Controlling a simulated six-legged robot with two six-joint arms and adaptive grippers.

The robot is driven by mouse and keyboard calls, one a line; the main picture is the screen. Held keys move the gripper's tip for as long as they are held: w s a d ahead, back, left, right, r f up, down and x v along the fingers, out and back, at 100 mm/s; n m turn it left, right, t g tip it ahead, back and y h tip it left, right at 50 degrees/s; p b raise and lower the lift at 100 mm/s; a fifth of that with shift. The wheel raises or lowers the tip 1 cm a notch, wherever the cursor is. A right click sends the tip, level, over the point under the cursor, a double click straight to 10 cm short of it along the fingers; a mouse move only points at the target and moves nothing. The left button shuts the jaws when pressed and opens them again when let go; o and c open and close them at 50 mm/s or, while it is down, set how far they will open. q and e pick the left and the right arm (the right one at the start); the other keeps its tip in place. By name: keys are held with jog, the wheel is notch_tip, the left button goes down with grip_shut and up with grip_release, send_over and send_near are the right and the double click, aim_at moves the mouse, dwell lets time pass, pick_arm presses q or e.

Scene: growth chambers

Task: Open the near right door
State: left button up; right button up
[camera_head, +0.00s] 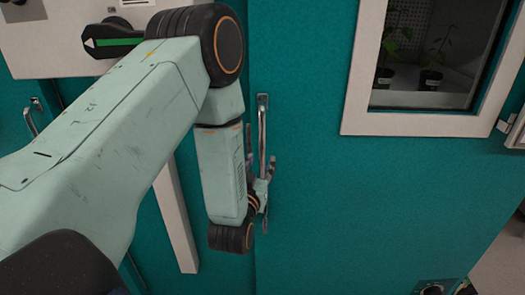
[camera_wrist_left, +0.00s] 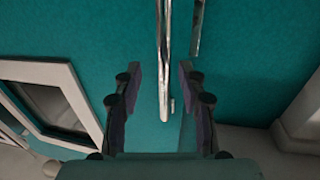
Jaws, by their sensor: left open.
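The teal door (camera_head: 330,200) with a white-framed window fills the right of the head view and looks shut along its left seam. Its handle (camera_head: 263,135) is an upright metal bar near that seam. My left gripper (camera_head: 264,188) is at the lower half of the bar. In the left wrist view the handle (camera_wrist_left: 162,50) runs between the two fingers of my open left gripper (camera_wrist_left: 160,82), with a gap on each side. The wrist hides part of the handle's lower end in the head view. My right gripper is not in view.
The window (camera_head: 430,55) shows potted plants behind glass. Left of the seam is another teal panel with a white strip (camera_head: 175,215) and a handle (camera_head: 31,120). A green-marked dark lever (camera_head: 112,42) is at the upper left. Floor shows at the lower right (camera_head: 505,262).

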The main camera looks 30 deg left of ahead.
aim_at(261, 155)
pick_arm(q)
jog(key=x, duration=0.4)
jog(key=shift+a+p, duration=0.3)
jog(key=shift+a, duration=0.15)
jog(key=shift+w+a+f, duration=0.1)
jog(key=shift+w+a, duration=0.1)
jog(key=shift+w, duration=0.25)
jog(key=shift+d, duration=0.45)
jog(key=shift+c, duration=0.2)
jog(key=shift+s+a, duration=0.1)
jog(key=shift+a, duration=0.3)
jog(key=c, duration=0.4)
jog(key=shift+c, duration=0.9)
jog(key=shift+d, duration=0.25)
grip_shut()
jog(key=shift+a, duration=0.1)
